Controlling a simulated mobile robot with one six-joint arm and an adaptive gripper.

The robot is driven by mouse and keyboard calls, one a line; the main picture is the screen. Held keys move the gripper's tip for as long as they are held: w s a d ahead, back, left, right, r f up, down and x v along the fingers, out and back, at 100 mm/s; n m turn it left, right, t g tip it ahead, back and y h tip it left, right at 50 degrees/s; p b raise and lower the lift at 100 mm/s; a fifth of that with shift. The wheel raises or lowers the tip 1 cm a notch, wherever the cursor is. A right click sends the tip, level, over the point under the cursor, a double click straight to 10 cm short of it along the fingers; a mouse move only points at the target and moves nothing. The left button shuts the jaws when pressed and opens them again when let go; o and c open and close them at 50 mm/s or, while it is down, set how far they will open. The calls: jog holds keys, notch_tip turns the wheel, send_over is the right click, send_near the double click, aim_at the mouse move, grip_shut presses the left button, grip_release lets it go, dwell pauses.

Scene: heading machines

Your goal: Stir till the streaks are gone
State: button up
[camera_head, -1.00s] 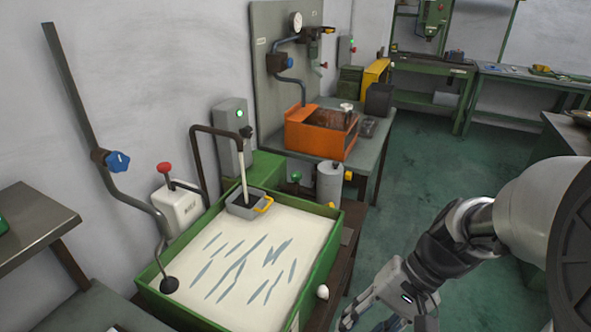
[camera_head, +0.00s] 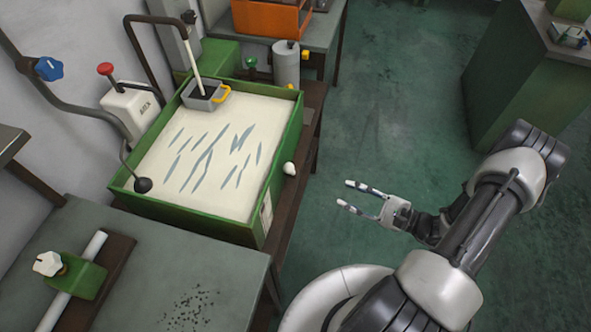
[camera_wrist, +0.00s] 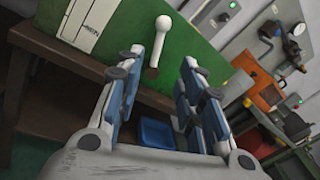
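A green tank (camera_head: 222,228) holds cream-white liquid (camera_head: 240,115) with several grey-blue streaks across its middle. A grey box-shaped head with a yellow handle (camera_head: 206,96) sits at the tank's back edge, under a bent dark pipe. A white knob (camera_head: 289,168) sticks out from the tank's right side. My gripper (camera_head: 348,193) is open and empty, to the right of the tank and apart from it. In the wrist view, the open fingers (camera_wrist: 166,65) point toward the green tank wall (camera_wrist: 125,45), with the white-knobbed lever (camera_wrist: 163,23) seen between and beyond them.
A white box with a red knob (camera_head: 130,105) and a pipe with a blue valve (camera_head: 48,68) stand left of the tank. A grey bench (camera_head: 150,265) with a green clamp is in front. An orange bin (camera_head: 272,18) is behind. The floor (camera_head: 400,90) right of the tank is clear.

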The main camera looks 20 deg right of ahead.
aim_at(295, 172)
jog(key=b+x, duration=0.3)
jog(key=x, duration=1.4)
jog(key=shift+w, duration=0.25)
jog(key=shift+c, duration=0.2)
grip_shut()
